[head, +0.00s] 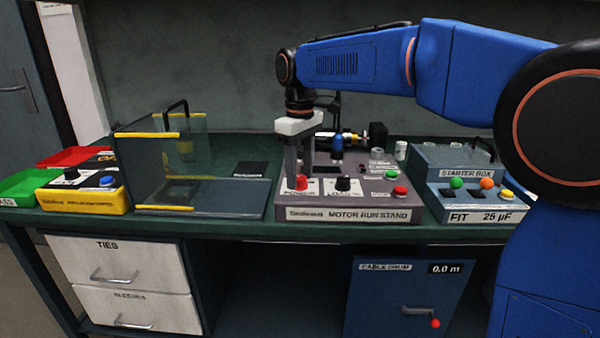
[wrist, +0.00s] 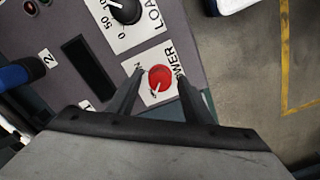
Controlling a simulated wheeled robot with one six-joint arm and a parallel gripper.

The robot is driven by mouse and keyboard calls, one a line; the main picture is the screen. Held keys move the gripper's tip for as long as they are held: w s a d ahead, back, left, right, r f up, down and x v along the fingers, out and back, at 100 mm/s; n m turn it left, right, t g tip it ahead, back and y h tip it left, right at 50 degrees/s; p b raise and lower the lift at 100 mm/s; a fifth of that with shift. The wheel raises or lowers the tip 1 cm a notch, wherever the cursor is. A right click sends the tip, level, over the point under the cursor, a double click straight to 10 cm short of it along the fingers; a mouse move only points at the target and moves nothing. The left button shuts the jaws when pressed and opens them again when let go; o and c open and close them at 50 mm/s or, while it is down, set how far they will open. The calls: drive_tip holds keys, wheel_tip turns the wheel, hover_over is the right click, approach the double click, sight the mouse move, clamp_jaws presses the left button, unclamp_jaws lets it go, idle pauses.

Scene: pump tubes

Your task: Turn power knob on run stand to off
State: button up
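The motor run stand (head: 345,214) is a grey box on the bench. Its red power knob (head: 301,183) is at the front left of its top, on a white label. The knob (wrist: 160,78) also shows in the wrist view, between the two fingers. My gripper (head: 298,174) points down above the knob. In the wrist view my gripper (wrist: 160,80) has its fingers apart, one on each side of the knob, with gaps to it. I cannot tell how far above it the fingertips are. A pale pointer mark on the knob faces the lower left in the wrist view.
The black load knob (head: 344,184) sits just right of the power knob. Green (head: 400,191) and red (head: 391,174) buttons are farther right. A clear guard box (head: 200,190) with yellow edges stands left. A starter box (head: 470,190) stands right.

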sight(301, 177)
wheel_tip(301, 177, up, 17)
drive_tip(key=shift+r, duration=0.2)
idle(0.6)
drive_tip(key=s+d+f+m+t, duration=0.1)
drive_tip(key=s+d+f+m, duration=0.1)
drive_tip(key=s+d+f, duration=0.3)
drive_tip(key=s+d+f+m, duration=0.1)
drive_tip(key=s+d, duration=0.2)
drive_tip(key=d, duration=0.4)
drive_tip(key=s+d+f+m+t, duration=0.1)
drive_tip(key=s+d+f+m, duration=0.2)
drive_tip(key=d, duration=0.4)
drive_tip(key=s+d+f+m+t, duration=0.1)
drive_tip(key=s+d+f+m, duration=0.1)
drive_tip(key=s+d+f, duration=0.3)
drive_tip(key=s+d+f+m+t, duration=0.1)
drive_tip(key=s+d+f+m, duration=0.2)
drive_tip(key=s+f, duration=1.1)
wheel_tip(301, 177, down, 4)
drive_tip(key=d, duration=0.2)
drive_tip(key=shift+d+r+t, duration=0.15)
drive_tip(key=shift+d+t, duration=0.15)
drive_tip(key=shift+t, duration=0.1)
drive_tip(key=shift+s, duration=0.1)
